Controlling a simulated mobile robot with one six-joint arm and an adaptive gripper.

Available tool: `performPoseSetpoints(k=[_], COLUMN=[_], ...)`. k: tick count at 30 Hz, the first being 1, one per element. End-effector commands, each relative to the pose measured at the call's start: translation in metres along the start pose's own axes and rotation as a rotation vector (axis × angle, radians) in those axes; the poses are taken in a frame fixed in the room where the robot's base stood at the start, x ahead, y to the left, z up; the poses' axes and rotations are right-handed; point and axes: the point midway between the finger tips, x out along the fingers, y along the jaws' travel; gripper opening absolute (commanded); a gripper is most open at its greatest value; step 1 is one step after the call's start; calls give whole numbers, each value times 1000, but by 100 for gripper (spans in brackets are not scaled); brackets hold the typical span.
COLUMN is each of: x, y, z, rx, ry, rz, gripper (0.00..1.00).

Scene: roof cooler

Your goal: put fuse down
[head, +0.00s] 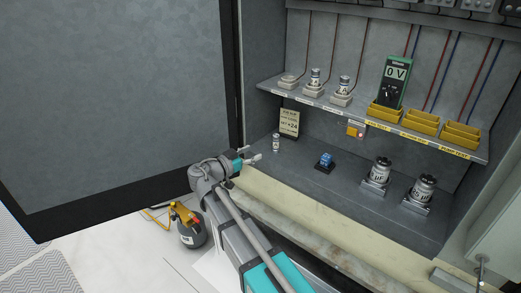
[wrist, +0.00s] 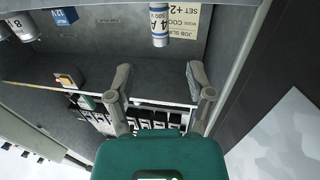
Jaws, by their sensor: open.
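A small white and silver fuse (head: 276,143) stands upright on the cabinet's lower floor, in front of the job card (head: 289,122). In the wrist view the fuse (wrist: 159,24) reads "4 A 500 V" and shows at the top edge, partly cut off. My gripper (head: 255,158) is open and empty, to the left of and nearer than the fuse in the head view. In the wrist view the gripper's fingers (wrist: 158,80) are spread wide, with nothing between them and the fuse apart from them.
The shelf holds an empty-looking holder (head: 288,82), two seated fuses (head: 315,77), a green meter (head: 395,82) reading 0 V and yellow bins (head: 420,123). A blue block (head: 325,160) and two capacitors (head: 381,170) stand on the floor. The open door (head: 120,90) fills the left.

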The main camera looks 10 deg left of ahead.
Motion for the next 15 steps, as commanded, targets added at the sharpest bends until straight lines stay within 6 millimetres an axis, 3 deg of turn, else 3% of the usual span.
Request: performPoseSetpoints(k=[6,15], x=[-13,-14], y=[0,0], z=[0,0], rx=[0,0], ry=[0,0], rz=[0,0], gripper=[68,68])
